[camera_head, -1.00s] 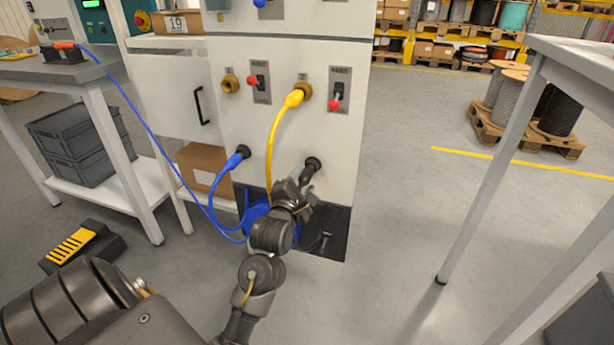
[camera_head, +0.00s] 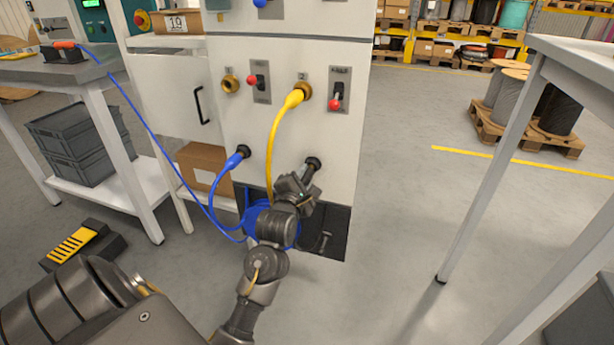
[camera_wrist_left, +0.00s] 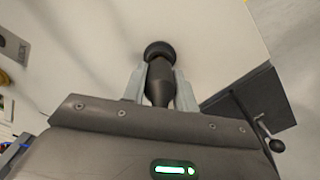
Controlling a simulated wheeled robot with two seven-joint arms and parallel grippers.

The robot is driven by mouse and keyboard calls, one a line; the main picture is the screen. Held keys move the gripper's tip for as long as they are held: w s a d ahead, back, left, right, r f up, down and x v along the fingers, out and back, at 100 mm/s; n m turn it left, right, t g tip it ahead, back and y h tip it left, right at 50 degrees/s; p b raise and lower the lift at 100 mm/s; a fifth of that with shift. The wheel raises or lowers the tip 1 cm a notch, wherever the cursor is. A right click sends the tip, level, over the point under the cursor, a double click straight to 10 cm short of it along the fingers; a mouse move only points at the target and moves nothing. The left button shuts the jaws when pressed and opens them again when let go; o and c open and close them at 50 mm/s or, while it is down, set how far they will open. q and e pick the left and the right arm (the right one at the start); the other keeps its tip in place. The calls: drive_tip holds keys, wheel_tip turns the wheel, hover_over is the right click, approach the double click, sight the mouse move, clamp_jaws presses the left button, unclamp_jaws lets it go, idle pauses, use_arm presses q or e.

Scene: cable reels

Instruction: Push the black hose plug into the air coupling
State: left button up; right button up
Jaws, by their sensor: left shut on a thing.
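My left gripper (camera_head: 306,180) is at the lower right of the white cabinet front. In the left wrist view its two fingers (camera_wrist_left: 160,85) are shut on a black plug (camera_wrist_left: 159,82). The plug's far end meets a round black coupling (camera_wrist_left: 158,49) on the panel; how deep it sits cannot be told. The coupling also shows in the head view (camera_head: 313,162), just beyond the fingers. The black hose is not clearly visible. My right gripper is not in view.
A yellow plug (camera_head: 293,98) and its hose hang close left of the gripper. A blue plug (camera_head: 234,160) sits in another fitting, left. An empty brass fitting (camera_head: 230,84) and red-knobbed switches (camera_head: 335,103) are above. A table leg (camera_head: 490,170) stands right, with open floor between.

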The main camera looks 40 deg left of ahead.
use_arm(q)
drive_tip(key=o, duration=0.4)
clamp_jaws()
drive_tip(key=shift+s+d, duration=0.15)
drive_tip(key=shift+s, duration=0.2)
drive_tip(key=shift+s+d+p, duration=0.1)
drive_tip(key=shift+s+p, duration=0.2)
drive_tip(key=shift+p, duration=0.05)
drive_tip(key=shift+p+v, duration=0.8)
drive_tip(key=shift+v, duration=0.95)
drive_tip(key=shift+p+v, duration=1.05)
drive_tip(key=shift+v, duration=1.8)
